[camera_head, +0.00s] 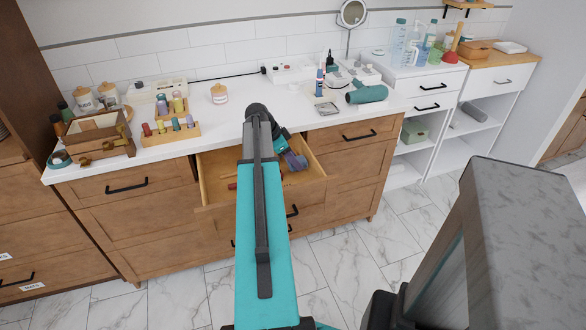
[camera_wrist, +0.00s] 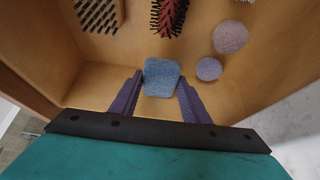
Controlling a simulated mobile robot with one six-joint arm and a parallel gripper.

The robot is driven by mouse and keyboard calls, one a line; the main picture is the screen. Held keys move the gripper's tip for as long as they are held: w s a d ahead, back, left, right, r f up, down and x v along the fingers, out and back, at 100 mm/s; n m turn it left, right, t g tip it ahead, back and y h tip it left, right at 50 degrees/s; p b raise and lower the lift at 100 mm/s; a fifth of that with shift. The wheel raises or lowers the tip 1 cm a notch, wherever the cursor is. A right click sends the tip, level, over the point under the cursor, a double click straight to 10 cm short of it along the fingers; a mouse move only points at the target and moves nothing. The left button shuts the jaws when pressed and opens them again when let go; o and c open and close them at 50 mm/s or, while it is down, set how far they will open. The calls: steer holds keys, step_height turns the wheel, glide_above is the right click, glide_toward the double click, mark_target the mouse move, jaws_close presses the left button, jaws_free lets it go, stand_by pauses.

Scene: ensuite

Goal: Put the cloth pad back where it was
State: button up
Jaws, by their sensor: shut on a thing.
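The cloth pad (camera_wrist: 161,77) is a small blue, textured piece between the two purple fingers of my gripper (camera_wrist: 160,84) in the wrist view. My gripper is shut on it. The open wooden drawer (camera_wrist: 90,88) lies around and below them; I cannot tell whether the pad touches its floor. In the head view my gripper (camera_head: 294,161) is at the right part of the open drawer (camera_head: 215,183), and the pad is hidden there.
In the wrist view, a bristled brush (camera_wrist: 97,14), a red-and-black brush (camera_wrist: 168,16) and two round mauve things, one larger (camera_wrist: 230,37) and one smaller (camera_wrist: 209,69), lie in the drawer. The white countertop (camera_head: 225,118) above holds bottles, a wooden box (camera_head: 97,139) and a teal hair dryer (camera_head: 367,94).

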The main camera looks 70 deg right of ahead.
steer(key=shift+f, duration=1.9)
steer(key=shift+f, duration=0.2)
steer(key=o, duration=1.1)
steer(key=shift+r, duration=0.15)
steer(key=shift+r, duration=0.15)
steer(key=v, duration=1.1)
steer(key=shift+w+a+r+b, duration=0.2)
steer(key=shift+r+b, duration=0.15)
steer(key=shift+b, duration=0.05)
